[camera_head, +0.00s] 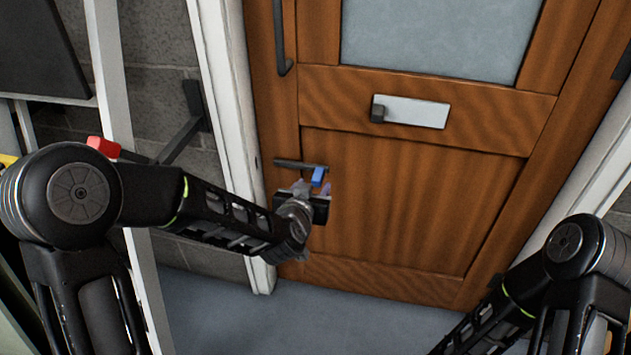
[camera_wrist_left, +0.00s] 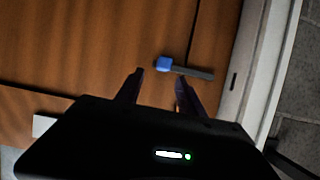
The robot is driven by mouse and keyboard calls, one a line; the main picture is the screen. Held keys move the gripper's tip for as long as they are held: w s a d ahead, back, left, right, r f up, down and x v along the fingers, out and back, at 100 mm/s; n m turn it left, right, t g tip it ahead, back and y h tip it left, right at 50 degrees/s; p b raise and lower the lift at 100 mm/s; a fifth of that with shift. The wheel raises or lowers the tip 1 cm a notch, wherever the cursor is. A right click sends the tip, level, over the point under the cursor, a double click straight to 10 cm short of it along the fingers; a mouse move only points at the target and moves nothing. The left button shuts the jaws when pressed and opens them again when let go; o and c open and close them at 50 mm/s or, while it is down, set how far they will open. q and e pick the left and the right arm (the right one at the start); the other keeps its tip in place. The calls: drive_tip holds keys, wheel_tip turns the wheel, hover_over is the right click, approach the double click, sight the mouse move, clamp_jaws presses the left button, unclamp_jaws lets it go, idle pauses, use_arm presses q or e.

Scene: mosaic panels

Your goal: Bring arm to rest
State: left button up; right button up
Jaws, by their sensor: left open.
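My left arm reaches in from the left in the head view, and its gripper (camera_head: 315,190) is in front of the wooden door (camera_head: 410,210). In the left wrist view the gripper (camera_wrist_left: 160,78) is open, with nothing between its two dark fingers. A dark lever handle (camera_head: 292,163) with a blue part (camera_head: 319,176) is on the door just beyond the fingertips. In the left wrist view the lever (camera_wrist_left: 194,72) and its blue end (camera_wrist_left: 164,64) look apart from the fingers. My right arm shows at the lower right; its gripper is out of sight.
The door has a frosted pane (camera_head: 440,35), a light plate (camera_head: 415,112) and a dark vertical bar (camera_head: 281,40). A white frame (camera_head: 232,130) and a grey block wall (camera_head: 160,40) are to the left. Bare grey floor (camera_head: 330,320) lies below the door.

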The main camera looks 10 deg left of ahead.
idle(0.5)
use_arm(q)
drive_tip(key=s+d+f+n+g+h, duration=0.1)
drive_tip(key=s+d+f+g, duration=0.15)
drive_tip(key=s+f, duration=0.55)
drive_tip(key=s+d+f+n+g+h, duration=0.15)
drive_tip(key=s+f+g, duration=0.3)
drive_tip(key=f, duration=0.55)
drive_tip(key=s+f+g, duration=0.3)
drive_tip(key=s+f, duration=0.3)
drive_tip(key=s, duration=0.4)
drive_tip(key=s+f+g, duration=0.2)
drive_tip(key=s+f, duration=0.5)
drive_tip(key=s, duration=0.2)
wheel_tip(320, 180, up, 22)
drive_tip(key=s+p, duration=0.2)
drive_tip(key=p, duration=2.1)
drive_tip(key=shift+r+g+h, duration=0.25)
drive_tip(key=shift+g+h, duration=0.05)
drive_tip(key=shift+h, duration=0.05)
drive_tip(key=shift+w, duration=0.1)
